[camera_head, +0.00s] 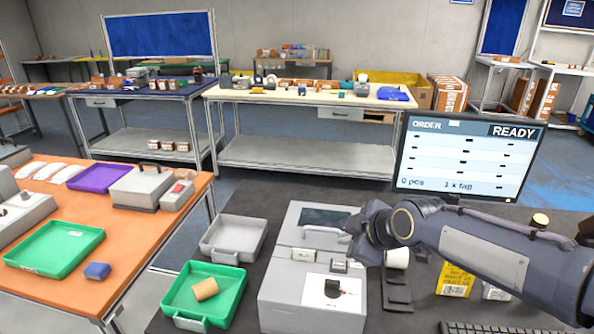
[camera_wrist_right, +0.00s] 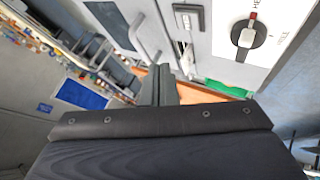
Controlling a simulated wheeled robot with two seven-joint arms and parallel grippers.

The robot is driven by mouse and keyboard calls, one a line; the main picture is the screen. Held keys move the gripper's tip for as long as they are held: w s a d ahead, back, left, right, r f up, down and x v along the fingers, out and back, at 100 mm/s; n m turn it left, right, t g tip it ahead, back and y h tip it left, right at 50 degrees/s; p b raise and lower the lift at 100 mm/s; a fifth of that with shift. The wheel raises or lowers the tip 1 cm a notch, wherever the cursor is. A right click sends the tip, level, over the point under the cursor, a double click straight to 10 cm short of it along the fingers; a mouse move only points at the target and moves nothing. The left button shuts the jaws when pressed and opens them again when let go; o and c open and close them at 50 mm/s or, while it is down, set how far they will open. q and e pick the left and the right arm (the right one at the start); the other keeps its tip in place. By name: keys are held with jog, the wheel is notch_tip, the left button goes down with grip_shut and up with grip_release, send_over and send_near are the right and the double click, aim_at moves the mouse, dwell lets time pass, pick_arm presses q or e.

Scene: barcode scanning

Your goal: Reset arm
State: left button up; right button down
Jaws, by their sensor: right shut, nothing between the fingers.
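My right arm comes in from the right in the head view, and its gripper (camera_head: 352,236) is over the grey machine (camera_head: 283,291) on the dark table. In the right wrist view the gripper's fingers (camera_wrist_right: 167,84) are together with nothing between them. The machine's white panel with a dark knob also shows there (camera_wrist_right: 243,38). My left gripper is not in either view.
A monitor (camera_head: 465,157) reads READY behind my arm. An orange table (camera_head: 140,258) is at the left. Yellow box (camera_head: 455,280) at the right.

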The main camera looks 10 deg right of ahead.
jog(key=s+d+f+m+g, duration=0.1)
jog(key=s+f+m, duration=0.1)
jog(key=s+m, duration=0.3)
jog(key=s+d+f+m, duration=0.2)
jog(key=s+m, duration=0.3)
jog(key=s, duration=0.7)
jog(key=s+d+f+m+g, duration=0.1)
jog(key=s+d+f+m, duration=0.1)
jog(key=s+m, duration=0.3)
jog(key=s, duration=0.4)
jog(key=shift+s+f+g, duration=0.15)
jog(key=shift+f+g, duration=0.15)
jog(key=shift+f, duration=0.05)
